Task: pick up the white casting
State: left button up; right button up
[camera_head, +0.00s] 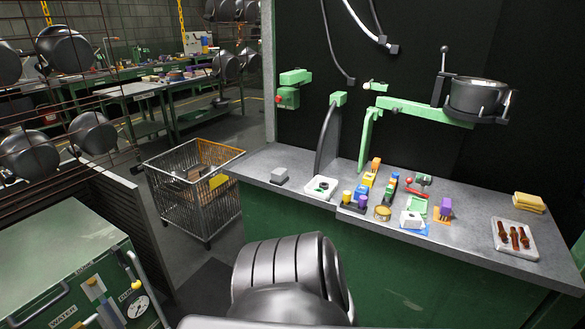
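A small white block-like part (411,219), which looks like the white casting, sits on a blue mat (424,229) near the front edge of the grey workbench (462,238). Its fine shape is too small to tell. A second whitish piece, a low white tray with a dark and green centre (321,187), lies further left on the bench. Neither of my grippers shows in this view.
Small coloured parts crowd the bench middle, including a brass ring (382,212) and a purple-and-orange piece (444,209). A white tray of brown parts (515,240) and yellow sponges (529,202) lie right. A green arm holds a dark pot (474,97). A wire cart (196,190) stands left.

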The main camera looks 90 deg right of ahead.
aim_at(412, 221)
jog(key=u, duration=0.05)
jog(key=k, duration=0.95)
jog(key=z, duration=1.75)
